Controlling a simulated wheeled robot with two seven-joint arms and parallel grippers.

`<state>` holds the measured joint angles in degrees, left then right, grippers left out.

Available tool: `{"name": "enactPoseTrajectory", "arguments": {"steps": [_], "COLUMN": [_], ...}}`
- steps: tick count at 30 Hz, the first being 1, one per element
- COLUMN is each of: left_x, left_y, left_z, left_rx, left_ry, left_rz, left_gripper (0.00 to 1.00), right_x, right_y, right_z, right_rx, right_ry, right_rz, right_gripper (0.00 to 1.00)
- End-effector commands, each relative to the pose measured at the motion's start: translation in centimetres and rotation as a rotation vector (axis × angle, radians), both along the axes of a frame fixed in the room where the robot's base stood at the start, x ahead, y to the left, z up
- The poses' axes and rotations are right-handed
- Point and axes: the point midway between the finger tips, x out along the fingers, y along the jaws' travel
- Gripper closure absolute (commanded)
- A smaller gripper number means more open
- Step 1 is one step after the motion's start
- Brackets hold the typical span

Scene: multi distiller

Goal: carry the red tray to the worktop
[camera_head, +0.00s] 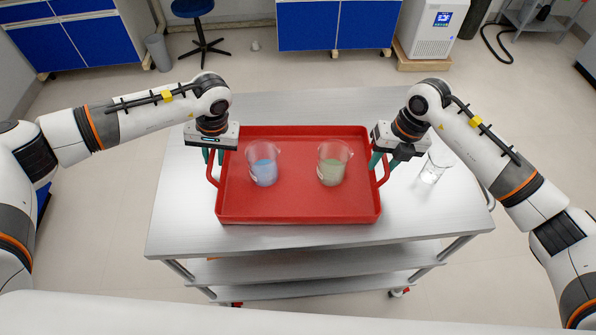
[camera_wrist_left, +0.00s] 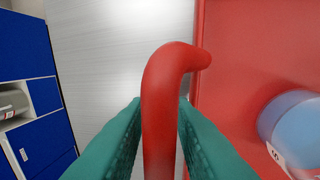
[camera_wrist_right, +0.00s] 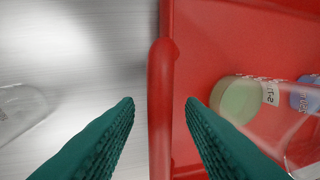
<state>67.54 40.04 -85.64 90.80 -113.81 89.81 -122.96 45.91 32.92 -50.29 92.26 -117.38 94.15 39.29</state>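The red tray (camera_head: 300,208) lies flat on a metal cart, with a red handle at each side. It carries a beaker of blue liquid (camera_head: 263,170) and a beaker of greenish liquid (camera_head: 331,171). My left gripper (camera_head: 212,157) is at the left handle (camera_wrist_left: 160,110); in the left wrist view its teal fingers (camera_wrist_left: 160,125) sit close against both sides of the handle. My right gripper (camera_head: 379,163) is at the right handle (camera_wrist_right: 161,110); in the right wrist view its fingers (camera_wrist_right: 160,110) stand apart, with gaps on both sides of the handle.
Blue cabinets (camera_head: 336,27), a blue stool (camera_head: 195,12) and a white machine (camera_head: 430,28) stand behind, across open floor.

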Motion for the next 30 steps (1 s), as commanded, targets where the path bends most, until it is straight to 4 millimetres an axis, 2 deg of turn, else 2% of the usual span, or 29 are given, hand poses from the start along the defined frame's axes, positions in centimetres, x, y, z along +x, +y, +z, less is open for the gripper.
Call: {"name": "enactPoseTrajectory", "arguments": {"steps": [2,6,8,9,22,30], "left_x": [0.0,0.0,0.0,0.0,0.1,0.1], "left_y": [0.0,0.0,0.0,0.0,0.0,0.0], "left_z": [0.0,0.0,0.0,0.0,0.5,2.7], "left_rx": [0.000,0.000,0.000,0.000,-0.001,-0.001], "left_ry": [0.000,0.000,0.000,0.000,-0.002,-0.002], "left_rz": [0.000,0.000,0.000,0.000,0.000,0.000], "left_gripper": [0.80,1.00,1.00,1.00,1.00,1.00], "right_x": [0.0,0.0,0.0,0.0,0.1,0.0], "right_y": [0.0,0.0,0.0,0.0,0.0,0.0], "right_z": [0.0,0.0,0.0,0.0,0.5,2.8], "right_rx": [0.000,0.000,0.000,0.000,0.001,0.001], "right_ry": [0.000,0.000,0.000,0.000,-0.002,-0.002], "right_rz": [0.000,0.000,0.000,0.000,0.000,0.000], "right_gripper": [0.66,0.89,0.99,1.00,1.00,1.00]}}
